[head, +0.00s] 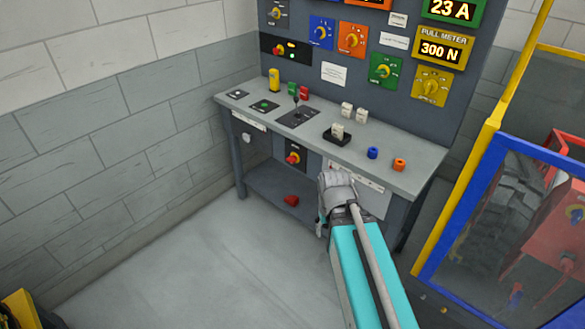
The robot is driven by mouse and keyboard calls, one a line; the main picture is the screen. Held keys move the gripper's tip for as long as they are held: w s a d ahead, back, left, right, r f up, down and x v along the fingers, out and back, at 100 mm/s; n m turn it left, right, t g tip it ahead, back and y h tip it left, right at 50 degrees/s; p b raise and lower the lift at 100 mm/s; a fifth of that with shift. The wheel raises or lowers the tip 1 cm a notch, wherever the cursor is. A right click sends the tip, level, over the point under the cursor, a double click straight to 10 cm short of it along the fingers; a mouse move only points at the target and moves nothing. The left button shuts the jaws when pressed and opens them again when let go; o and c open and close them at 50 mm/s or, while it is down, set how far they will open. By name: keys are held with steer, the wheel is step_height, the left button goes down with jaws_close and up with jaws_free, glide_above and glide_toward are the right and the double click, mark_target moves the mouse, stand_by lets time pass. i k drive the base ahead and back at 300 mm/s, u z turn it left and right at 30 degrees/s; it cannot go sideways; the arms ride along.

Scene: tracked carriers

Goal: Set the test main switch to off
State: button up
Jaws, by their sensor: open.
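Two red rotary knobs are in view, and I cannot read which one is the test main switch. The set position of neither is clear. My gripper (322,222) is in front of the bench, right of and lower than the lower knob, and apart from it. It is open; its fingertips are largely hidden.
The grey bench (400,178) carries small colored blocks, a black lever plate (298,117) and a black holder. A red piece (291,200) lies on the lower shelf. A blue and yellow framed guard (455,215) stands at right.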

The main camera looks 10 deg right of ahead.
mark_target(291, 160)
steer(key=k, duration=0.4)
steer(key=z, duration=0.25)
steer(key=i, duration=1.4)
steer(key=u, duration=0.45)
